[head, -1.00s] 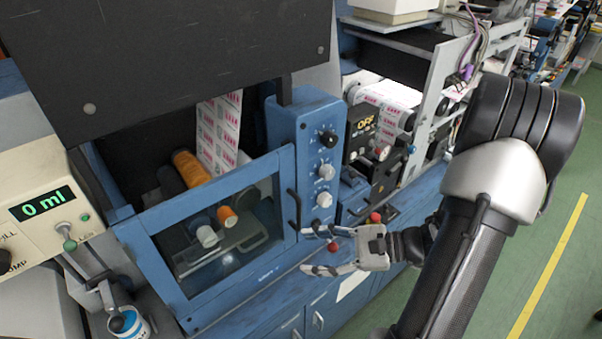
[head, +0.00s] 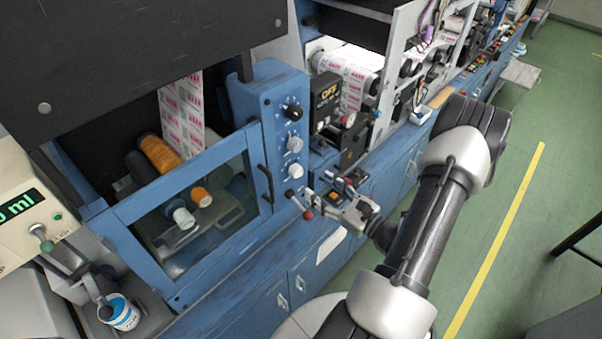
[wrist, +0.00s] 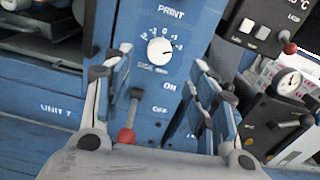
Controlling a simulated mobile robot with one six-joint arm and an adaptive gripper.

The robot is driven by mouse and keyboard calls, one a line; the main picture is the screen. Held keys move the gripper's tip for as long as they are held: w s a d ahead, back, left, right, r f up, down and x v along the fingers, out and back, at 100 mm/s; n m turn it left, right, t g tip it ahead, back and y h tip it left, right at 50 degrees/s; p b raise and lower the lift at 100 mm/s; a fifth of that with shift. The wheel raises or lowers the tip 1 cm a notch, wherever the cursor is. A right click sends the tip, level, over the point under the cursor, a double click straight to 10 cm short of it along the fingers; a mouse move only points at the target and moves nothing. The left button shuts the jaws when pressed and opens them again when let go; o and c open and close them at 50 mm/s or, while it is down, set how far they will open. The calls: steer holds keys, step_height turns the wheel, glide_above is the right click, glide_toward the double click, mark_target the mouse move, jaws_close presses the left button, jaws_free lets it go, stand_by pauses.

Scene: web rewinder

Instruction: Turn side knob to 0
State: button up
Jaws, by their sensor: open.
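The side knob (wrist: 160,50) is a white dial on a blue panel in the wrist view, with scale marks around it and lettering that seems to read SIDE below. Its mark is too small to read surely. In the head view I take it as the lowest knob (head: 294,171) of the column. My gripper (wrist: 160,75) is open and empty, its fingers left and right below the dial, apart from it. In the head view my gripper (head: 333,197) is to the right of and below the knob.
A lever with a red ball (wrist: 126,136) stands between my fingers below the dial, by ON and OFF marks. It also shows in the head view (head: 307,214). A black handle (head: 266,184) is left of the knobs. A black gauge box (head: 340,125) stands right.

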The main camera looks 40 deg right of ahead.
mark_target(299, 172)
steer(key=w, duration=0.8)
steer(key=shift+w+a, duration=0.2)
steer(key=shift+a, duration=0.15)
steer(key=c, duration=1)
